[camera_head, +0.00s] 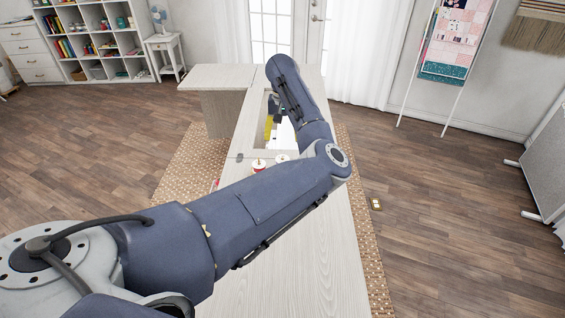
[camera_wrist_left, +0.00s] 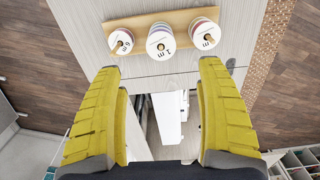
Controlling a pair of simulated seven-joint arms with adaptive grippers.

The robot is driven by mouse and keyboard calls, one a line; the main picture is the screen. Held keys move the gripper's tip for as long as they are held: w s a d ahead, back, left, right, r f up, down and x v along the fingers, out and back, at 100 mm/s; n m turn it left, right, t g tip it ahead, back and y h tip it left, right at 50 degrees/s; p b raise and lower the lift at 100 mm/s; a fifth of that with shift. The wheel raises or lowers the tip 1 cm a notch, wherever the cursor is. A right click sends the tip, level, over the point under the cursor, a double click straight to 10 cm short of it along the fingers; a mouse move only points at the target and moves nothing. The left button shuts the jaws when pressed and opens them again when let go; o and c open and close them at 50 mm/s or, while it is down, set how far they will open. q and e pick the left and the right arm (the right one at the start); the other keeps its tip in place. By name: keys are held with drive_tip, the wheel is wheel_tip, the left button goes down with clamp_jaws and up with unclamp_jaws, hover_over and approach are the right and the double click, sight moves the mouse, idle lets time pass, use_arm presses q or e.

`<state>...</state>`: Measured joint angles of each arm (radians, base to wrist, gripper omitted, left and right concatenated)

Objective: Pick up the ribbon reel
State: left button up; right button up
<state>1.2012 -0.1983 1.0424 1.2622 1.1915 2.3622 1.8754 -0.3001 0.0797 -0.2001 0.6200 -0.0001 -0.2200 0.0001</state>
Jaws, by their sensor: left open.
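Three ribbon reels with white faces stand in a row on a wooden holder (camera_wrist_left: 183,22) in the left wrist view: a left reel (camera_wrist_left: 121,41), a middle reel (camera_wrist_left: 161,44) and a right reel (camera_wrist_left: 205,37). Which one the task means I cannot tell. In the head view, two reels (camera_head: 258,165) show with red and white parts, partly hidden behind my left arm. My left gripper (camera_wrist_left: 158,68) is open and empty, its yellow fingers spread apart, with the reels beyond the fingertips. In the head view it (camera_head: 270,133) is mostly hidden by my arm. My right gripper is not in view.
The reels stand on a pale wood cabinet top (camera_head: 305,270). Behind them is a recess with a white object (camera_wrist_left: 168,118) inside. A side leaf (camera_head: 215,77) extends left. The near part of the top looks clear.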

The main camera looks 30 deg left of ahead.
sight(283, 157)
use_arm(q)
drive_tip(key=shift+a+f, duration=0.1)
drive_tip(key=shift+f, duration=5.75)
drive_tip(key=c, duration=1.2)
